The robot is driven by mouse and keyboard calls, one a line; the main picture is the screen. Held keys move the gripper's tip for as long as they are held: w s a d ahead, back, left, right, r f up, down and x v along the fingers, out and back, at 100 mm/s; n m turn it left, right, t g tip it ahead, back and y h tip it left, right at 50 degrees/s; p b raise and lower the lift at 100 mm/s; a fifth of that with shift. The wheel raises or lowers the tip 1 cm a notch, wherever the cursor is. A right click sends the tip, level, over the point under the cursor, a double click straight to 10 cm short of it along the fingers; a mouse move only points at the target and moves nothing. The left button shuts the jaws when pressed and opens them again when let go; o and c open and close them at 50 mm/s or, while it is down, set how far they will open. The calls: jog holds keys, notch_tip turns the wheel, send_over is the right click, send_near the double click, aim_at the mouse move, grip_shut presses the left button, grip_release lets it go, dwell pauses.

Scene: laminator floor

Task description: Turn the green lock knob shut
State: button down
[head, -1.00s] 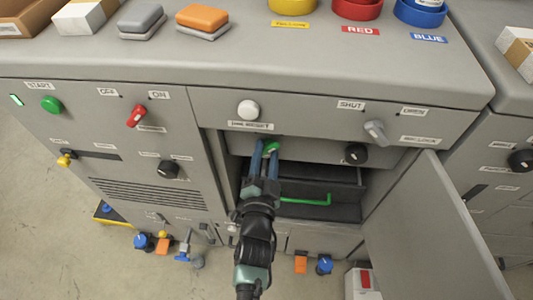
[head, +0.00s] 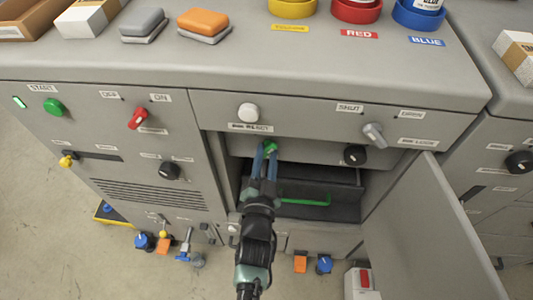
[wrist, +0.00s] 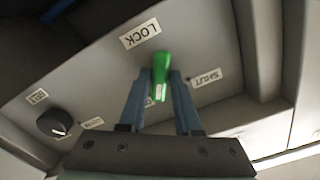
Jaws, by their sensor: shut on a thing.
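The green lock knob (head: 270,146) is on the panel inside the open bay of the grey machine. In the wrist view the green knob (wrist: 161,66) stands between my two blue fingertips, with its bar roughly in line with the fingers. My gripper (head: 265,149) is shut on it; it also shows in the wrist view (wrist: 160,80). A LOCK label (wrist: 140,33) sits beside the knob and a SHUT label (wrist: 205,77) lies to its right, both upside down in that view. My fingers hide part of the knob in the head view.
An open door (head: 425,225) stands at the right of the bay. A black knob (head: 355,154) is on the same inner panel, right of my gripper. A drawer with a green handle (head: 305,201) is below. A white knob (head: 248,112) and grey knob (head: 374,133) are above.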

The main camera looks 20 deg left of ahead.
jog(key=n+p, duration=0.1)
jog(key=n, duration=0.2)
jog(key=shift+r+n, duration=0.1)
jog(key=shift+n, duration=0.3)
jog(key=n, duration=0.4)
jog(key=shift+n+p, duration=0.3)
jog(key=n, duration=0.3)
jog(key=shift+n, duration=2)
jog(key=c, duration=0.6)
grip_release()
jog(key=v, duration=1.3)
jog(key=shift+p, duration=0.35)
